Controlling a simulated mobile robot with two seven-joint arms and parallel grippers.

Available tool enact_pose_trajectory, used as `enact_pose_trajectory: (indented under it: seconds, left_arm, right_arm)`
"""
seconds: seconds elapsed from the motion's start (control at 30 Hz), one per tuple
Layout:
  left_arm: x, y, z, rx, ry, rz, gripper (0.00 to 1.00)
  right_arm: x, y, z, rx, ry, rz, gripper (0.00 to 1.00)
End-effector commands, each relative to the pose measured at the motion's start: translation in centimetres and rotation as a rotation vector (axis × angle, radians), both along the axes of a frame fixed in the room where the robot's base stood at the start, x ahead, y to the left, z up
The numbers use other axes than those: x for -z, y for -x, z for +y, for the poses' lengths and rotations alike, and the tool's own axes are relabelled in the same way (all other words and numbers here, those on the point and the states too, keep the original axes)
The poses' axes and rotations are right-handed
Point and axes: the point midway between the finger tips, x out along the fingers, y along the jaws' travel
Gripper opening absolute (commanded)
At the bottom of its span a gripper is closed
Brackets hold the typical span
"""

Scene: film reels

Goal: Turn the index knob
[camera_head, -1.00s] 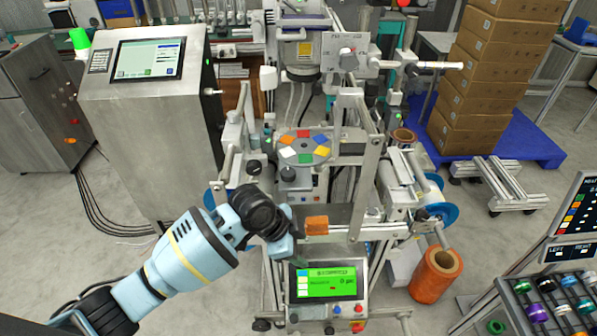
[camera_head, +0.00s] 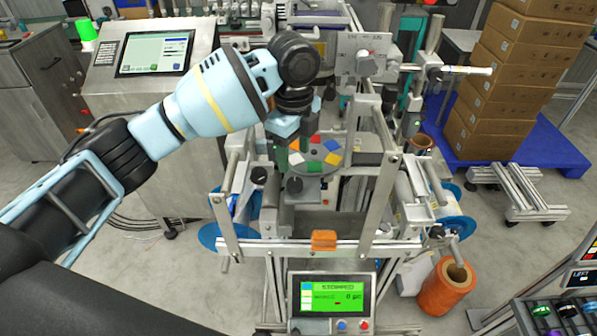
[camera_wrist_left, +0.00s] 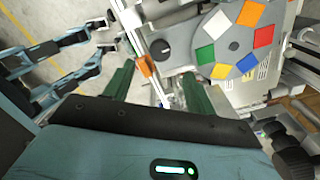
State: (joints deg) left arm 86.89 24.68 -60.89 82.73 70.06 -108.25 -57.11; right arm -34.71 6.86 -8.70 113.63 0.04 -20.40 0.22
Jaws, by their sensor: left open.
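A round black knob (camera_head: 294,185) sits on the machine just below the disc of coloured squares (camera_head: 318,153). A second black knob (camera_head: 258,174) is to its left; no readable label shows which is the index knob. My left gripper (camera_head: 282,155) is above and beside the disc's left edge, mostly hidden behind my wrist. In the left wrist view its two green fingers (camera_wrist_left: 158,88) stand apart with nothing gripped. There a black knob (camera_wrist_left: 160,47) on a light plate lies beyond the fingers, apart from them, with the disc (camera_wrist_left: 236,46) to its right. My right gripper is not in view.
A control box with a green screen (camera_head: 331,297) reading STOPPED is below. An orange block (camera_head: 324,240) is on the front crossbar. Upright metal posts (camera_head: 376,160) stand right of the disc. A grey cabinet (camera_head: 150,90) is at the left.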

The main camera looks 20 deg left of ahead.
Motion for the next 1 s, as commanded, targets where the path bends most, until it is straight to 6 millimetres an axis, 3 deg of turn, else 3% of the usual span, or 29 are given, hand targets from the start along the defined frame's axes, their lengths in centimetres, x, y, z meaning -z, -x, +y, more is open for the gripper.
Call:
enact_pose_trajectory:
  seconds: [0.13,0.6,1.0]
  left_arm:
    - [0.9,0.0,0.0,-0.002,0.000,0.002,0.56]
    - [7.1,0.0,0.0,-0.002,0.001,0.001,0.56]
    - [7.9,0.0,0.0,-0.002,0.002,-0.002,0.56]
  right_arm:
    - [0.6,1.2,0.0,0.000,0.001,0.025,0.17]
    - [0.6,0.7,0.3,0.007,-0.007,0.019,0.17]
    - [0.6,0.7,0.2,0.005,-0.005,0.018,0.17]
